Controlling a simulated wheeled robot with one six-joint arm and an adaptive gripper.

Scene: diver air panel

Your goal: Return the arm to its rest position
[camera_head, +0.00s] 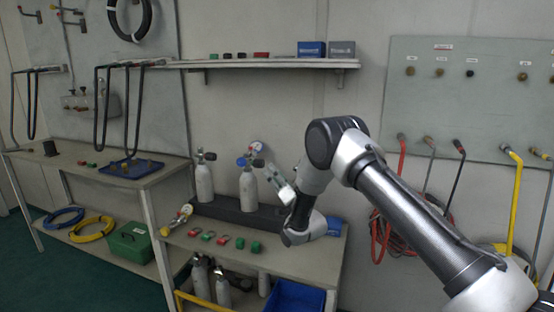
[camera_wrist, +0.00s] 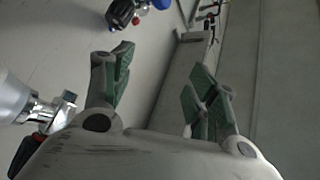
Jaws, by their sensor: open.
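My gripper (camera_wrist: 158,82) is open in the wrist view, with nothing between its green-padded fingers. In the head view, the gripper (camera_head: 279,186) is beside the wrist of my bent arm, a little right of the grey cylinder with the blue valve knob (camera_head: 248,190). The picture does not show clearly whether they are apart in depth. Another grey cylinder with a dark knob (camera_head: 204,182) stands upright to its left. In the wrist view, a bright metal body with a fitting (camera_wrist: 14,100) is close to the left finger, and a dark valve with a blue part (camera_wrist: 124,13) is at the top.
A bench (camera_head: 300,262) below my gripper holds small red and green blocks (camera_head: 223,239). A shelf (camera_head: 270,64) runs along the wall above. A panel (camera_head: 478,95) with hoses is at right, behind my arm.

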